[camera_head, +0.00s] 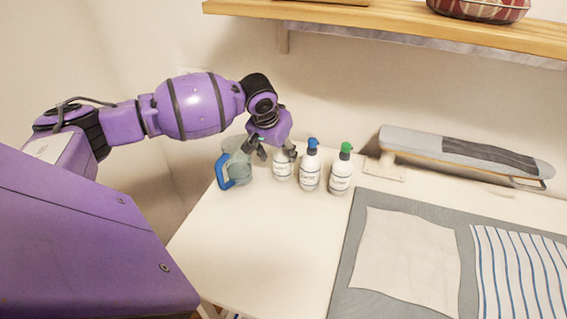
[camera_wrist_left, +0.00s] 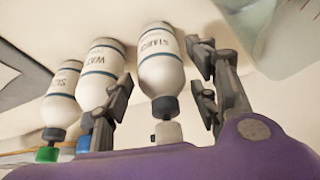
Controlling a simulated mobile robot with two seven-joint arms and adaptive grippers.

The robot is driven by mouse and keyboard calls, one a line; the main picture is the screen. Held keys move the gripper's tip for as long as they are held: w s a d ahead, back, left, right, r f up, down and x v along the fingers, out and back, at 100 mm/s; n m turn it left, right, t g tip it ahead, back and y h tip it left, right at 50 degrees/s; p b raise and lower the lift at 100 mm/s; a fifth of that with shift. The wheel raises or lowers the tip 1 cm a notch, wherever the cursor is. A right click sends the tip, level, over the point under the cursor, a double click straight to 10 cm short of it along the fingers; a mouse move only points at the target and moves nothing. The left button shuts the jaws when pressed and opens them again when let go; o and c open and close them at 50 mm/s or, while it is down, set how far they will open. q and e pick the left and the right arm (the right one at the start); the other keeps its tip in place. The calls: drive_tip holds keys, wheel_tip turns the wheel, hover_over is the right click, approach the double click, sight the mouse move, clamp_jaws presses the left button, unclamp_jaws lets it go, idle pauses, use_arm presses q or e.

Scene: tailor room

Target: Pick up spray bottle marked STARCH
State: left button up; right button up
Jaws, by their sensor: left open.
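The spray bottle marked STARCH (camera_head: 282,171) stands upright on the white table, leftmost of three white bottles. Its upper part is hidden by my left gripper (camera_head: 276,153) in the head view. In the left wrist view the STARCH bottle (camera_wrist_left: 162,68) shows its label and dark collar. There my left gripper (camera_wrist_left: 163,95) is open, with fingers on either side of the bottle's neck end; I cannot tell whether they touch it. My right gripper is not in view.
A blue-capped bottle (camera_head: 311,169) stands just right of it, then a green-capped bottle (camera_head: 341,172). A grey-green item with a blue handle (camera_head: 236,166) is close on the left. A small ironing board (camera_head: 420,145) and grey mat (camera_head: 357,235) lie right. A wooden shelf (camera_head: 400,18) hangs above.

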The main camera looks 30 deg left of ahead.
use_arm(q)
drive_tip(key=x, duration=0.3)
drive_tip(key=shift+w, duration=0.2)
drive_tip(key=shift+w+f, duration=0.2)
drive_tip(key=shift+f, duration=0.1)
drive_tip(key=c, duration=1.1)
drive_tip(key=shift+c, duration=0.9)
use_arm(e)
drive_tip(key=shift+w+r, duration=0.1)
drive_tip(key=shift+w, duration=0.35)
use_arm(q)
drive_tip(key=shift+r, duration=0.1)
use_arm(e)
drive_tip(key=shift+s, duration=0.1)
